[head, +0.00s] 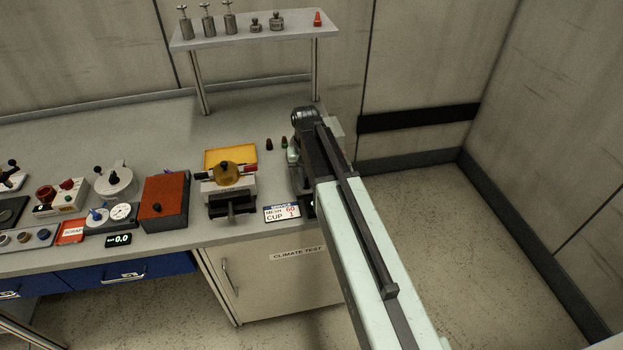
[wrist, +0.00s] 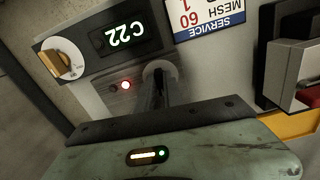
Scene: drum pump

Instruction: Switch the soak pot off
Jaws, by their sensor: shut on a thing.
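In the wrist view a grey control panel (wrist: 100,92), which appears to belong to the soak pot, carries a display reading C22 (wrist: 124,33), an orange dial knob (wrist: 60,58) and a lit red lamp (wrist: 126,85). My gripper (wrist: 159,95) is at the panel beside the lamp. Its dark fingers are shut on a small control in front of a pale round collar (wrist: 157,68). The fingers mostly hide that control, and I cannot tell its position. In the head view my arm covers most of this corner of the bench, and the fingertips are hidden.
A service card (head: 282,214) stands beside the panel. A clamp (head: 230,200) with an orange tray (head: 230,158) is to its left, then a red-topped box (head: 165,201). A shelf (head: 255,37) holding weights stands behind. The floor (head: 450,240) right of the bench is clear.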

